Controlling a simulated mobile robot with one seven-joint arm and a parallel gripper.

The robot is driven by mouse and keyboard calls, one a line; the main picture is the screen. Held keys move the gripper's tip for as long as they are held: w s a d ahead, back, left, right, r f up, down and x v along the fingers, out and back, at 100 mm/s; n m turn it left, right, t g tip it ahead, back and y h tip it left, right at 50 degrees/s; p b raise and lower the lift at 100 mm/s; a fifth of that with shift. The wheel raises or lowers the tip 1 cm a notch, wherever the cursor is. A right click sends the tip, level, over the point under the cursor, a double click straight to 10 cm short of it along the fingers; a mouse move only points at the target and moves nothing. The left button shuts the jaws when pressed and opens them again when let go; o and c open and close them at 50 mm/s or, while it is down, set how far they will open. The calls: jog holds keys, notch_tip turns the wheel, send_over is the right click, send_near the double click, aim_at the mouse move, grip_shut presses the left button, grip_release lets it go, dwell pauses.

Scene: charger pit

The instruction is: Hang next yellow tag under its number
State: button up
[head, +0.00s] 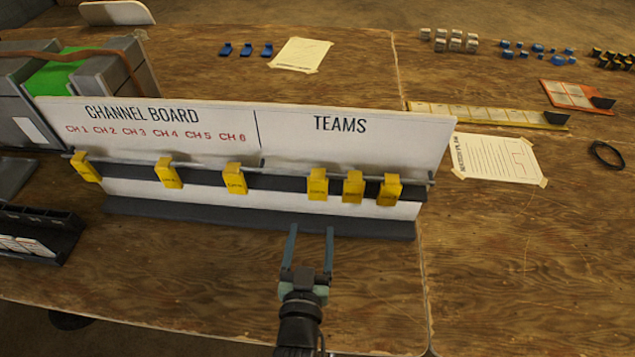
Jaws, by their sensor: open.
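The white channel board (205,135) stands upright in the middle of the table, with red labels CH 1 to CH 6 on its left half and TEAMS on its right half. A thin rod runs along its front. On the left half hang three yellow tags: one at the far left (86,167), one in the middle (167,174) and one further right (235,180). Under TEAMS hang three more yellow tags (318,184), (353,187), (389,190). My gripper (310,230) is open and empty, in front of the board's dark base, below the TEAMS tags. Tag print is too small to read.
A dark rack (35,232) stands at the left edge, near grey blocks with a green panel (55,78). A yellow strip (490,115), a paper sheet (497,158) and a black cable loop (607,154) lie right. The front table is clear.

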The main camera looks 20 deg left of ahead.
aim_at(317, 187)
jog(key=b+x, duration=0.3)
jog(key=x, duration=0.1)
jog(key=b+x, duration=0.3)
jog(key=b, duration=0.1)
jog(key=b+x, duration=0.3)
jog(key=x, duration=0.1)
jog(key=shift+w+f+b, duration=0.25)
jog(key=shift+f+b, duration=0.05)
jog(key=shift+b, duration=0.05)
jog(key=shift+w+a+r, duration=0.15)
jog(key=shift+w, duration=0.25)
jog(key=c, duration=1.1)
jog(key=shift+r+p, duration=0.65)
jog(key=shift+r, duration=0.35)
jog(key=shift+f+p+v, duration=0.2)
jog(key=shift+p+v, duration=1)
jog(key=shift+v, duration=0.45)
jog(key=shift+f+p+v, duration=0.2)
jog(key=shift+p+v, duration=1.05)
jog(key=shift+v, duration=0.4)
jog(key=shift+f+p+v, duration=0.2)
jog(key=shift+p+v, duration=1)
jog(key=shift+v, duration=0.5)
